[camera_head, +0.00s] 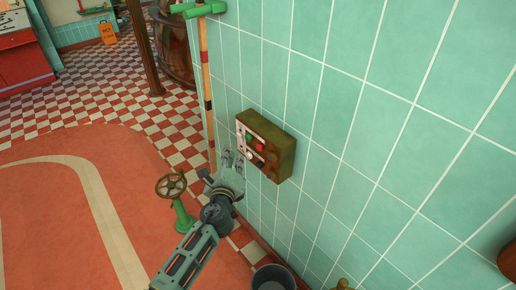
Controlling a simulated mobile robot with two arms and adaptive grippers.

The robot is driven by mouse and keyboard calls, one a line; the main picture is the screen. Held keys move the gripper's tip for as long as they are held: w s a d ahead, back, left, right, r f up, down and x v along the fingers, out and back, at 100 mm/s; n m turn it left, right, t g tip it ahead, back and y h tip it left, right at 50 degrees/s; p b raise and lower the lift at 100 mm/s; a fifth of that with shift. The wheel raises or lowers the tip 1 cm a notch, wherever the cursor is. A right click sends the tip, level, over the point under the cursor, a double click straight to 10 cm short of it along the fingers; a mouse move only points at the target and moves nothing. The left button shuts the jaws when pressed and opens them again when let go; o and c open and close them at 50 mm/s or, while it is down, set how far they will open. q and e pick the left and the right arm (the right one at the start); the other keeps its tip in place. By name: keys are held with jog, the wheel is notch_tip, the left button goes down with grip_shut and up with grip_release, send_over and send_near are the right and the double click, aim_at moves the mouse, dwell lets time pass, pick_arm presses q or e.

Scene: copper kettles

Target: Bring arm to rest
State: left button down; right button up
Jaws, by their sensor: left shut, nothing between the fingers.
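My left arm reaches up from the bottom of the view. Its gripper (232,160) is shut and empty, just to the left of a control box on the wall. The box (283,148) is brownish-gold, with red, green, dark and pale buttons on its front. The fingertips are near the lower left of its button face; whether they touch it I cannot tell. My right gripper is not in view.
A green-tiled wall (380,130) fills the right side. A green valve stand with a brown handwheel (171,186) is left of my arm. A grey bucket (273,280) stands at the bottom. A striped pole (207,85) leans near the wall's edge. Checkered floor lies open at left.

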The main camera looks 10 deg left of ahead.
pick_arm(q)
jog(key=s+f+n+g, duration=0.3)
jog(key=s+f, duration=0.3)
jog(key=f, duration=0.5)
jog(key=s+a+f+n+g+h, duration=0.1)
jog(key=s+f+n+g, duration=0.15)
jog(key=s+f, duration=0.55)
jog(key=s+f+n+g, duration=0.2)
jog(key=s+f+n, duration=0.2)
jog(key=f, duration=0.9)
jog(key=s+f+n+g, duration=0.2)
jog(key=s+f+n, duration=0.2)
jog(key=s, duration=0.9)
jog(key=s+f+n+g+h, duration=0.1)
jog(key=s+f+n+g, duration=0.2)
jog(key=s+f, duration=0.5)
jog(key=s+f+n+g, duration=0.3)
jog(key=s+f+n, duration=0.2)
jog(key=s, duration=1.5)
jog(key=shift+a+f+n, duration=0.3)
jog(key=shift+f+n, duration=0.05)
jog(key=shift+f, duration=0.6)
jog(key=shift+g, duration=0.25)
